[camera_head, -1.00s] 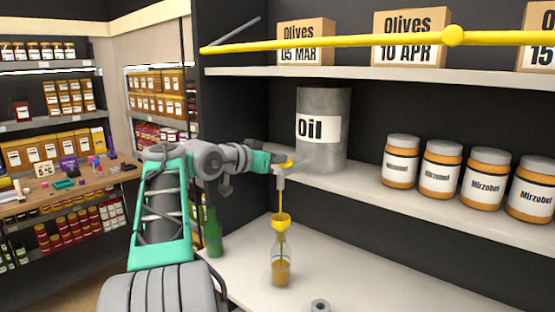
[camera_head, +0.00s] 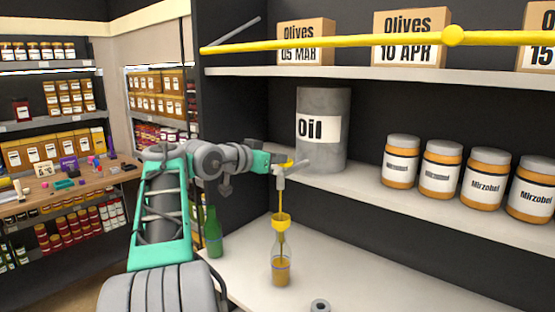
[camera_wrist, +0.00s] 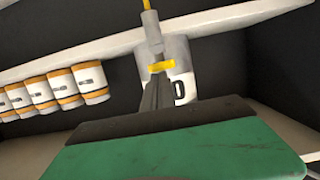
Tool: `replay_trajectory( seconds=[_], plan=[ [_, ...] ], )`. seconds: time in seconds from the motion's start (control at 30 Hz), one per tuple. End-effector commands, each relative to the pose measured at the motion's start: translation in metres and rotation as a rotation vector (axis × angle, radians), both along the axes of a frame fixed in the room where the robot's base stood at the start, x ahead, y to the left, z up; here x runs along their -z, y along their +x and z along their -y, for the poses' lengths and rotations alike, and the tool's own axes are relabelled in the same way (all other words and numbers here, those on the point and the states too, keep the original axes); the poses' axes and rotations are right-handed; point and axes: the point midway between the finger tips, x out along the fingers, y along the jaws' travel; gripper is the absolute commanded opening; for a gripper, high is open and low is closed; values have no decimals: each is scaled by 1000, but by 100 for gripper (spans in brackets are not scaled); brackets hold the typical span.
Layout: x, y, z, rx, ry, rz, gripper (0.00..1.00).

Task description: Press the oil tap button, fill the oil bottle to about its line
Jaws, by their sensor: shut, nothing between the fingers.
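The grey oil drum (camera_head: 338,150) labelled "Oil" stands on the middle shelf, and it also shows in the wrist view (camera_wrist: 178,54). Its tap (camera_head: 279,182) hangs over the shelf's front edge. A thin stream of oil runs from it into a yellow funnel (camera_head: 281,221). The funnel sits in the neck of a clear upright bottle (camera_head: 281,268), which holds amber oil in its lower part. A bluish line shows on the bottle near the oil's surface. My gripper (camera_head: 290,164) is shut at the tap, against its yellow part (camera_wrist: 161,66). The button itself is hidden.
A green bottle (camera_head: 213,232) stands left of the oil bottle on the lower counter (camera_head: 390,285). A small grey ring (camera_head: 320,306) lies at the front. Several Mirzobel jars (camera_head: 441,168) line the middle shelf. A yellow bar (camera_head: 385,41) crosses above.

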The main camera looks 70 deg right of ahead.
Motion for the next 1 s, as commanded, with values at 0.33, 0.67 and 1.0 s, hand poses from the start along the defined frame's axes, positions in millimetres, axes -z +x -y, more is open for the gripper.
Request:
replay_trajectory(
  seconds=[0.33,0.67,1.0],
  plan=[
    [-39,4,-1,-5,10,-2,0],
    [-55,34,-67,-13,0,1,0],
    [-64,42,-92,-6,0,0,0]
  ],
)
